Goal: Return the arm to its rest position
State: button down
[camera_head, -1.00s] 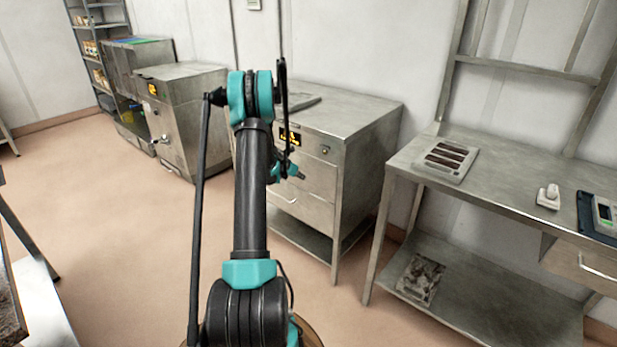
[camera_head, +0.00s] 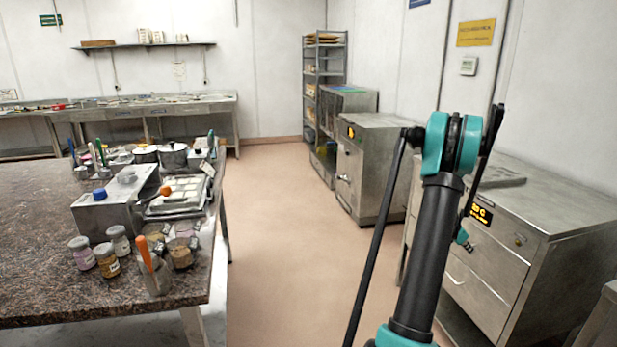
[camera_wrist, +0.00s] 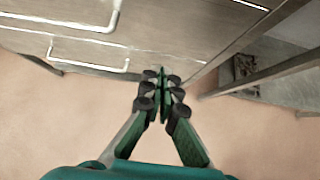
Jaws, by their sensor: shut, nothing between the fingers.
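My arm stands raised at the right of the head view, in front of a steel cabinet; there the arm hides most of my gripper. In the wrist view my gripper (camera_wrist: 163,82) is shut and its fingertips meet with nothing between them. It is over the pinkish floor (camera_wrist: 70,120), near the front of a steel drawer unit with handles (camera_wrist: 88,55). The gripper appears apart from the drawers.
A granite-topped table (camera_head: 40,240) with jars, tools and a steel box (camera_head: 110,205) stands at left. Steel cabinets (camera_head: 375,160) line the right wall, with a shelf rack (camera_head: 325,80) behind. The floor aisle (camera_head: 265,200) between is clear.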

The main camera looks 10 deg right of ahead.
jog(key=s+a+r+m+t+y, duration=0.1)
jog(key=a+r+m, duration=0.15)
jog(key=a, duration=0.75)
jog(key=s+a+r+m+t+y, duration=0.15)
jog(key=a+m, duration=0.25)
jog(key=a, duration=0.6)
jog(key=s+a+r+m+y, duration=0.1)
jog(key=a+r+m+y, duration=0.15)
jog(key=a, duration=0.85)
jog(key=s+a+f+m+y, duration=0.1)
jog(key=s+a+m, duration=0.3)
jog(key=s+a, duration=0.5)
jog(key=s+a+f+m+y, duration=0.1)
jog(key=s+a+m+y, duration=0.1)
jog(key=s+a+m, duration=0.3)
jog(key=s+a+t, duration=0.1)
jog(key=s+a, duration=0.3)
jog(key=a, duration=0.5)
jog(key=shift+f+m+y, duration=0.2)
jog(key=shift+m+y, duration=0.1)
jog(key=shift+y, duration=0.1)
